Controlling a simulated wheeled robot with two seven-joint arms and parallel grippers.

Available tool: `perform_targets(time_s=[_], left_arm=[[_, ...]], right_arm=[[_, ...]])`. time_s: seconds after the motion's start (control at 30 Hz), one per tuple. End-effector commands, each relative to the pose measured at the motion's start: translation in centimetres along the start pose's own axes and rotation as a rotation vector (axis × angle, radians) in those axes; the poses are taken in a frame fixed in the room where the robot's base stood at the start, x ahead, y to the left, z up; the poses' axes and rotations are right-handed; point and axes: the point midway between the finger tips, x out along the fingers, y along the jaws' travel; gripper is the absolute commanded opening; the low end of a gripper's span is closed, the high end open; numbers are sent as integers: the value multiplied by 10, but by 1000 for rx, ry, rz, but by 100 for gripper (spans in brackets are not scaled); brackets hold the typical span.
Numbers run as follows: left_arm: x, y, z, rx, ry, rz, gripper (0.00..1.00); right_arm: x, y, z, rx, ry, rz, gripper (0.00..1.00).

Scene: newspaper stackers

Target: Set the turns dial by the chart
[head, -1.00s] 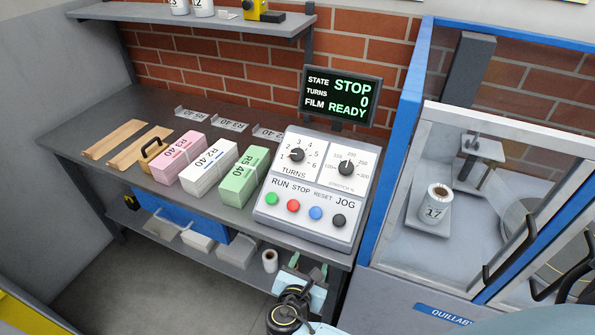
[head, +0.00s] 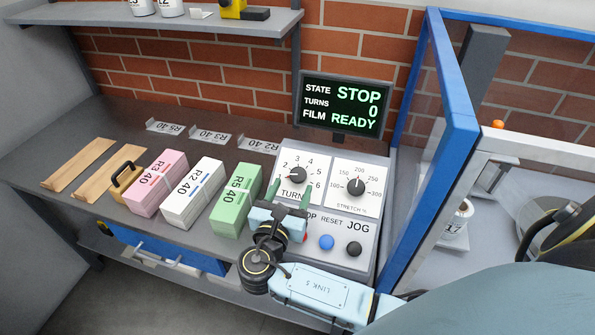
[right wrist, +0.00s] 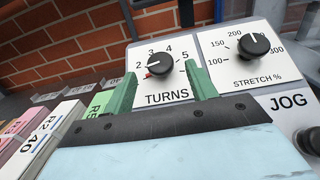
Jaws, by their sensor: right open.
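The turns dial (head: 298,175) is a black knob on the upper left panel of the grey control console (head: 335,253). Its white mark points left, near the 2, and a small red mark shows beside it in the right wrist view. My right gripper (head: 290,190) is open at the console, with its green fingers on either side of the dial's lower part in the picture. In the right wrist view the dial (right wrist: 159,64) sits between the open fingers (right wrist: 161,80); contact cannot be told. I cannot make out a chart. My left gripper is out of view.
The stretch dial (head: 355,187) is to the right, buttons below. The display (head: 341,104) reads STOP, turns 0, film READY. Pink (head: 157,183), white (head: 193,193) and green (head: 236,200) packs stand left of the console. A blue-framed machine (head: 450,120) is at right.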

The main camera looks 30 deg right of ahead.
Motion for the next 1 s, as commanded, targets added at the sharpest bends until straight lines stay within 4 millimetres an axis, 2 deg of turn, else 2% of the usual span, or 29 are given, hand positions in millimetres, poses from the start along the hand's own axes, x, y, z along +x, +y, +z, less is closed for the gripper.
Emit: perform_targets(time_s=[0.1, 0.3, 0.47, 0.73, 1.0], left_arm=[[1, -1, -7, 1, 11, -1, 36], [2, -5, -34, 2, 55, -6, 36], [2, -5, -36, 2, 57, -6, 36], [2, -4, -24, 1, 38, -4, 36], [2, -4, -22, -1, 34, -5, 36]], right_arm=[[25, 0, 1, 1, -3, -1, 57], [53, 0, 0, 0, -1, 0, 57], [62, 0, 0, 1, 0, 0, 57], [63, 0, 0, 1, 1, 0, 57], [63, 0, 0, 1, 1, 0, 22]])
